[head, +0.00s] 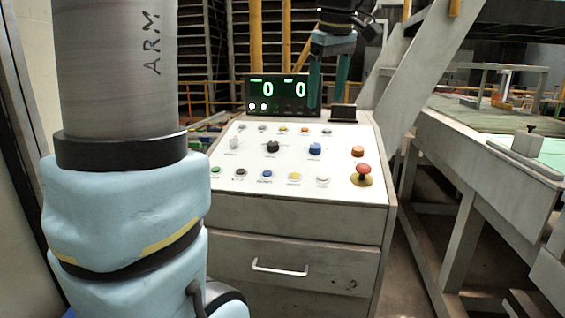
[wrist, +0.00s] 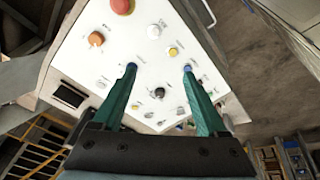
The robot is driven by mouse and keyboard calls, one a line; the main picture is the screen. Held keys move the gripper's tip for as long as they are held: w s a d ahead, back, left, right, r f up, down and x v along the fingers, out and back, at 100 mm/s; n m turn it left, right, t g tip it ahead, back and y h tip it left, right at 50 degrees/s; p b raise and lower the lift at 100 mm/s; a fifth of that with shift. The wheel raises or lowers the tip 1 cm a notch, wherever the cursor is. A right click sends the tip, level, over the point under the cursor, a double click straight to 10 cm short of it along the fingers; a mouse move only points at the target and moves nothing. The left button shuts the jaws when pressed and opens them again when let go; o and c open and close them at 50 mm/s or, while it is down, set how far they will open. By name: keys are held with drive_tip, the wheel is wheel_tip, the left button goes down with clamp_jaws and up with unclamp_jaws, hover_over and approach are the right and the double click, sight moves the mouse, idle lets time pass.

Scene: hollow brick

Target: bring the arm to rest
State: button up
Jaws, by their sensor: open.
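My gripper (head: 328,82) is in the upper middle of the head view, above the far part of the control panel and in front of the display. In the wrist view my gripper (wrist: 160,72) shows two green fingers spread apart with nothing between them. Beyond the fingers lies the white control panel (wrist: 133,45) with its buttons and knobs. In the head view my arm's large grey and light blue links fill the left side.
The control cabinet (head: 300,218) has a red mushroom button (head: 364,170) at its right and a drawer handle (head: 280,267) in front. A lit display (head: 278,93) stands at its back edge. A grey steel frame (head: 470,215) stands at right.

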drive_tip(key=s+a+f+m+b, duration=0.2)
drive_tip(key=a+f, duration=0.3)
drive_tip(key=f, duration=0.7)
drive_tip(key=s+a+f+m+g+b, duration=0.1)
drive_tip(key=s+a+f+m+b, duration=0.2)
drive_tip(key=f, duration=0.9)
drive_tip(key=s+a+f+m+g+b, duration=0.1)
drive_tip(key=s+a+f+m+b, duration=0.1)
drive_tip(key=s+a+f, duration=0.3)
wheel_tip(320, 180, down, 7)
drive_tip(key=a+b, duration=0.1)
drive_tip(key=a, duration=0.2)
drive_tip(key=shift+s+m+h, duration=0.2)
drive_tip(key=shift+m+h, duration=0.1)
drive_tip(key=shift+m, duration=0.1)
drive_tip(key=shift+f, duration=0.1)
